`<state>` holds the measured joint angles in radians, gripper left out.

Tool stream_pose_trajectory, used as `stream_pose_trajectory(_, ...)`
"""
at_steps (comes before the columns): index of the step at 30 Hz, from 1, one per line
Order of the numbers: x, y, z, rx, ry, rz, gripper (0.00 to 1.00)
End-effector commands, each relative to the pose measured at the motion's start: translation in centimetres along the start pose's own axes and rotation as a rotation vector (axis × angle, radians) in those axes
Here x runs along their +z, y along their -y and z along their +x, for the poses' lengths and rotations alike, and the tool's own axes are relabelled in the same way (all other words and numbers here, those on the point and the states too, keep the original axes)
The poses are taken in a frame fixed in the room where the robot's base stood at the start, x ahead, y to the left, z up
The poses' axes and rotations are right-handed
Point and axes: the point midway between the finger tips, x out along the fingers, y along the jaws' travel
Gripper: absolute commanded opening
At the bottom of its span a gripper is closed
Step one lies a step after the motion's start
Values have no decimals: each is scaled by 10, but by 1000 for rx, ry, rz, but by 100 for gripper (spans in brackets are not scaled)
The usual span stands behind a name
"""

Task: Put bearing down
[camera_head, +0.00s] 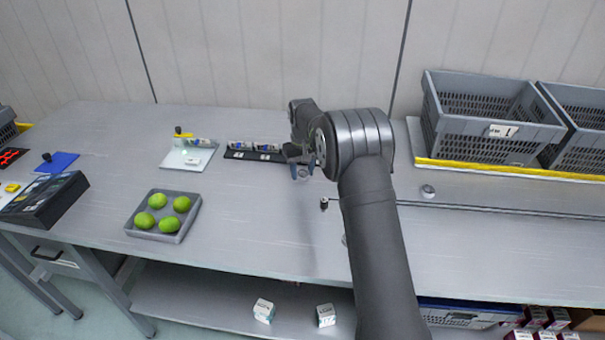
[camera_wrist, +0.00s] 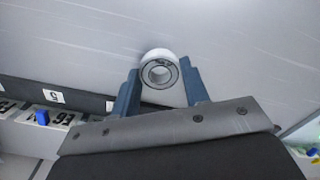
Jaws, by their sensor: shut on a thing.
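My gripper (camera_head: 302,172) is over the middle of the workbench in the head view, with a small grey ring between its fingers. In the wrist view my gripper (camera_wrist: 160,92) is shut on the bearing (camera_wrist: 160,58), a silver ring with a dark band around its open bore. A blue-grey finger stands on each side of it. The ring appears above the bench (camera_wrist: 80,30); the exact gap is hard to tell. Another small silver round piece (camera_head: 427,191) lies on the bench to the right of my arm.
A grey tray (camera_head: 140,225) holds several green fruits. A white plate (camera_head: 187,158) stands behind it. Grey crates (camera_head: 470,127) stand at the back right. A small dark object (camera_head: 324,203) is near my gripper.

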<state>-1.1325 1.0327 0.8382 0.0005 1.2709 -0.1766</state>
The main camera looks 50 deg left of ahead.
Motion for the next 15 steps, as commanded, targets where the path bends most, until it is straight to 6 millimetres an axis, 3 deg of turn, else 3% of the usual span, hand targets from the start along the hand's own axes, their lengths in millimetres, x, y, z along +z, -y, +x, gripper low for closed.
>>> stream_pose_trajectory(3, 0, 0, 13, 0, -1, 0, 17)
stream_pose_trajectory(14, 0, 0, 17, 0, -1, 0, 17)
stream_pose_trajectory(15, 0, 0, 17, 0, -1, 0, 47)
